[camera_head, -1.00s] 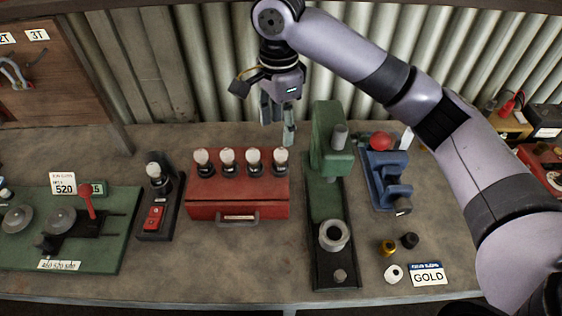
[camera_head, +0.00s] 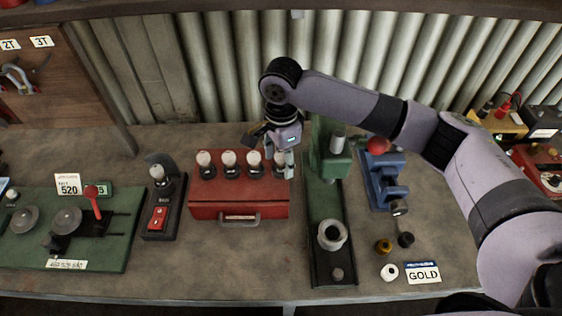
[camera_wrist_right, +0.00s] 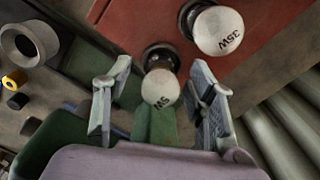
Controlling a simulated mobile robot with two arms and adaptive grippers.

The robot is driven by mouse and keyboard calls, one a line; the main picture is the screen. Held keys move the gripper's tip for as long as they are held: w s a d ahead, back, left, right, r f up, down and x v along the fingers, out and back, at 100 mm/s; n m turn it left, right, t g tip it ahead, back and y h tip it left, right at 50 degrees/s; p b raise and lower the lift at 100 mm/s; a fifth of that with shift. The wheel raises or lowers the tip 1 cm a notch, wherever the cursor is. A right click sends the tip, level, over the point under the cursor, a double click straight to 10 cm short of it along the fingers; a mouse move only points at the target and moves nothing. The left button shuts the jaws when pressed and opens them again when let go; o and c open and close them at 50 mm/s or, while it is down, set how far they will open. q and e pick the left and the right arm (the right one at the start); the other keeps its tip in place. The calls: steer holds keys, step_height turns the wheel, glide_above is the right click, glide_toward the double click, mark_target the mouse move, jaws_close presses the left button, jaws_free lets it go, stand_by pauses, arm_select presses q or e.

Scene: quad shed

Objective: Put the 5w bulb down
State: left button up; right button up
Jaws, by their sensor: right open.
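The 5W bulb (camera_wrist_right: 160,88) is white and round, with its mark readable in the right wrist view. It stands at the right end of the bulb row on the red box (camera_head: 238,209), its base in a dark socket. My right gripper (camera_head: 284,168) is over that end of the box and partly hides this bulb in the head view. In the wrist view the open fingers of the right gripper (camera_wrist_right: 156,92) are on either side of the bulb, with gaps visible. The neighbouring bulb (camera_wrist_right: 218,30) has a different W mark. My left gripper is out of view.
A green press (camera_head: 331,170) stands close right of the box, with a blue vise-like tool (camera_head: 386,185) beyond. A small stand with a bulb (camera_head: 157,172) and red switch is left of the box. The bench in front of the box is clear.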

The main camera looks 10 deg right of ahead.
steer(key=shift+c, duration=0.2)
jaws_close()
stand_by(0.3)
steer(key=shift+r, duration=0.2)
